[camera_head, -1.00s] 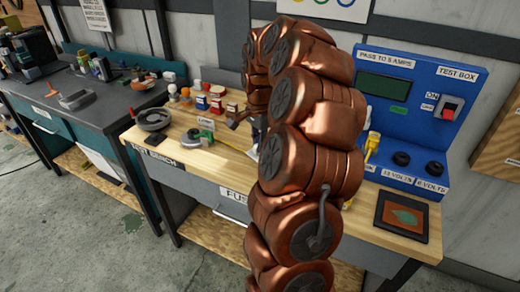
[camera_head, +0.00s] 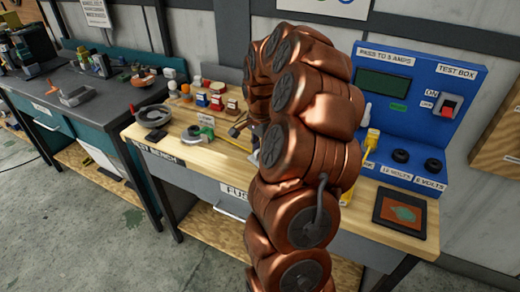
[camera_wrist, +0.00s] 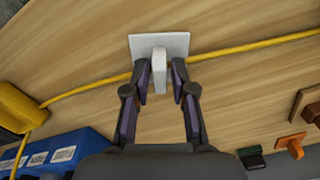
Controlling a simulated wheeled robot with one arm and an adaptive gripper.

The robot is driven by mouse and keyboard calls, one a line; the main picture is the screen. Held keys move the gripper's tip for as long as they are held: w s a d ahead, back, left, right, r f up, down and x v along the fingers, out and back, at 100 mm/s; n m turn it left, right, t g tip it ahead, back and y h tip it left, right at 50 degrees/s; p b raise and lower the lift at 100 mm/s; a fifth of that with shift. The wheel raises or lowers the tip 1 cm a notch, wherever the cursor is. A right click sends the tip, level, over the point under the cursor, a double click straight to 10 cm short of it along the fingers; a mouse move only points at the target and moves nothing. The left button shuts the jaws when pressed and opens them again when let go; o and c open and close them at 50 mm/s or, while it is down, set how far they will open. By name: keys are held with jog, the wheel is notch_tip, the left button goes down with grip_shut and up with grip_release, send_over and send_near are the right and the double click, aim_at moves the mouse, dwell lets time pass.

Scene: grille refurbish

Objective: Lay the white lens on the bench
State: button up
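The white lens (camera_wrist: 178,45) shows in the wrist view as a flat white square plate with a narrow white tab (camera_wrist: 159,72) standing up toward me. It appears to lie on the wooden bench (camera_wrist: 75,60), over or against a yellow cable; the exact contact is hard to tell. My gripper (camera_wrist: 161,73) has one finger on each side of the tab, with a narrow gap showing on both sides. In the head view my copper-coloured arm reaches over the bench (camera_head: 186,155) and hides the lens and most of the gripper.
The yellow cable (camera_wrist: 85,88) crosses the bench near the lens. A blue test box (camera_head: 440,75) stands at the back right. A dark framed pad (camera_head: 402,213) lies at the right front. Small jars (camera_head: 216,102) and a round grey part (camera_head: 192,134) are to the left.

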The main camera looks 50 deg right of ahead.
jog(key=shift+o, duration=0.7)
jog(key=shift+r, duration=0.1)
jog(key=shift+r, duration=0.2)
notch_tip(320, 180, up, 12)
jog(key=b, duration=0.2)
jog(key=shift+f, duration=0.15)
